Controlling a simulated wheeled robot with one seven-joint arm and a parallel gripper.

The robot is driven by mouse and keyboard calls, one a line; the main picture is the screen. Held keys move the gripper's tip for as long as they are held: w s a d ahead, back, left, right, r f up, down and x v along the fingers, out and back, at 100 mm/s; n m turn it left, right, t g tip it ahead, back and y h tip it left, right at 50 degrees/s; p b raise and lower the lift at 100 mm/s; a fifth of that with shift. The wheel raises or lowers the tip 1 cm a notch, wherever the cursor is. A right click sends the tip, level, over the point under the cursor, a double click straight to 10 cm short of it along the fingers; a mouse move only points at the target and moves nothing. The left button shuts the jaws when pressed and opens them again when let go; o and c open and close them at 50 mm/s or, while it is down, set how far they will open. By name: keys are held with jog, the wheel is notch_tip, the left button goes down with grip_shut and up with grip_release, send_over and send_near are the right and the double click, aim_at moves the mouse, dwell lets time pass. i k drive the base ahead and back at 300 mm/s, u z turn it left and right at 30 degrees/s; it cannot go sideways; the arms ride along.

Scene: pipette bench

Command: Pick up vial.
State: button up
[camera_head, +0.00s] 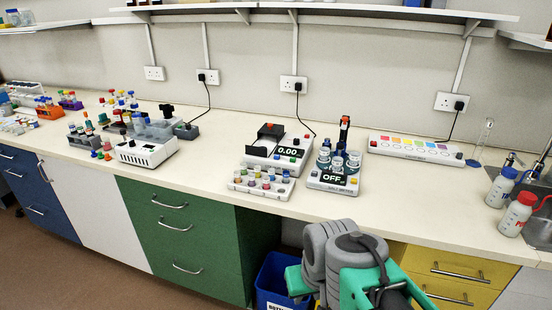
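Several small vials with coloured caps stand in a white rack (247,187) at the middle front of the bench. More small capped vials or tubes stand in a grey rack (85,141) further left and in an orange rack (50,112) at the far left. I cannot tell which vial the task means. Part of my arm, grey and green, rises at the bottom centre, in front of the bench edge and well short of the racks. My gripper's fingers do not show.
Behind the white rack is a balance (258,152) reading 0.00. Right of it stands a device reading OFF (318,180) with glass vessels on top. A white heater box (146,151) is left. Wash bottles (501,187) and a sink are right. The bench (420,200) is clear at centre right.

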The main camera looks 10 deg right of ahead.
aim_at(266, 179)
jog(key=u, duration=0.05)
jog(key=k, duration=0.5)
jog(key=z, duration=1.6)
jog(key=i, duration=1.15)
jog(key=u, duration=2.15)
jog(key=i, duration=0.45)
jog(key=z, duration=0.1)
